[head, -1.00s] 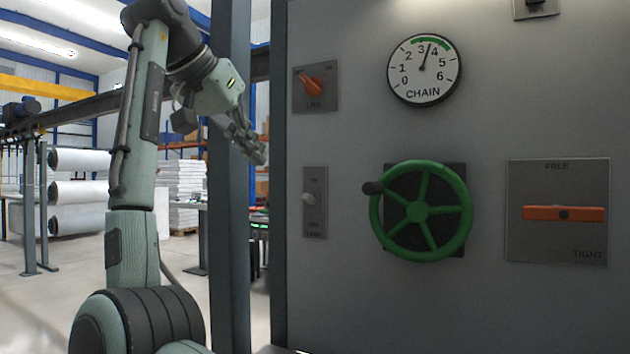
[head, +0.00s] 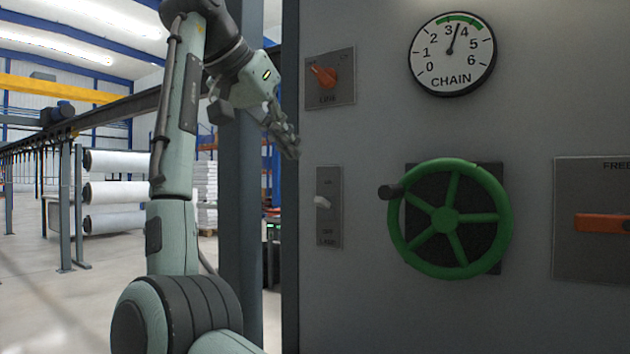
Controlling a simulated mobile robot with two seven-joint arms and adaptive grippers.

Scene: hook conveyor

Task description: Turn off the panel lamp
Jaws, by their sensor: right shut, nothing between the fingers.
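The lamp switch plate (head: 329,222) is a narrow grey plate at the left of the panel, with small lettering at its top and bottom. Its small white lever (head: 322,202) stands out near the middle of the plate. The frame is too coarse to read the lever's position with certainty. The lamp itself is not in view.
The grey panel (head: 375,300) also carries an orange rotary knob (head: 323,76) above the switch, a CHAIN gauge (head: 453,54), a green handwheel (head: 446,218) and an orange FREE handle (head: 602,223) at the right edge. A dark post (head: 240,270) stands left of the panel.

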